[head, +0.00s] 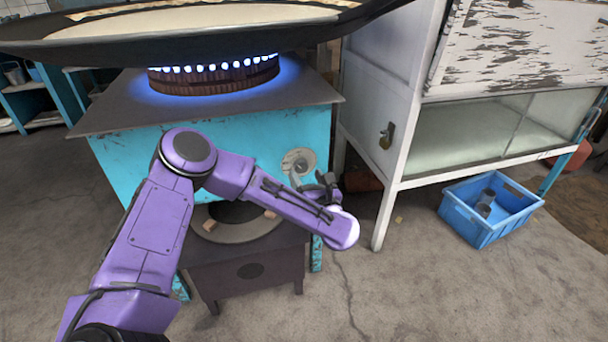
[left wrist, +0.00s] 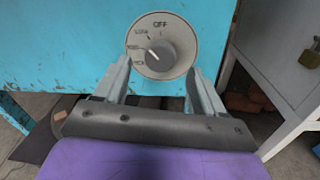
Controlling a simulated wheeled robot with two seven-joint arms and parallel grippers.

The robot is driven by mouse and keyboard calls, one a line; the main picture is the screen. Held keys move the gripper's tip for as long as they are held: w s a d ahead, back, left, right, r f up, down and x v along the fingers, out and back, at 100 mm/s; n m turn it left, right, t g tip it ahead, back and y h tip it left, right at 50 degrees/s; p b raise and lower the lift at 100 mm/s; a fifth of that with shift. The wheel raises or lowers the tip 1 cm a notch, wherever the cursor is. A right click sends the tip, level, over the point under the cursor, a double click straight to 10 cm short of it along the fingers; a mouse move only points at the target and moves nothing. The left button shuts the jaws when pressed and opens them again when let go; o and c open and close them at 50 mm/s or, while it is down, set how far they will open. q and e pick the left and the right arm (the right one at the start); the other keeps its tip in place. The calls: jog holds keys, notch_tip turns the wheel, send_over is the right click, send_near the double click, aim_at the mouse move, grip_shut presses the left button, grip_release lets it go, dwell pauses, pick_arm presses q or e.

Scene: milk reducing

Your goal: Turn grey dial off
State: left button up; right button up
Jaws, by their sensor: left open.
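The grey dial (left wrist: 168,55) sits on a round pale plate on the front of the turquoise stove. The plate has OFF at the top and other settings down its left side. The knob's white mark points up and left, away from OFF. In the head view the dial (head: 299,162) shows just beyond my left gripper (head: 326,184). In the left wrist view my left gripper (left wrist: 160,72) is open, its fingers on either side of the dial's lower half. I cannot tell whether they touch it. My right gripper is not in view.
Blue flames burn on the burner (head: 215,78) under a large dark pan (head: 110,48). A dark low stand (head: 245,272) is below the stove front. A white cabinet (head: 375,95) with a padlock stands close on the right. A blue crate (head: 480,232) is on the floor.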

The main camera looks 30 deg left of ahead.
aim_at(302, 169)
pick_arm(q)
jog(key=x, duration=0.3)
jog(key=shift+w+a, duration=0.1)
jog(key=shift+a, duration=0.1)
jog(key=c, duration=1.1)
jog(key=shift+o, duration=0.2)
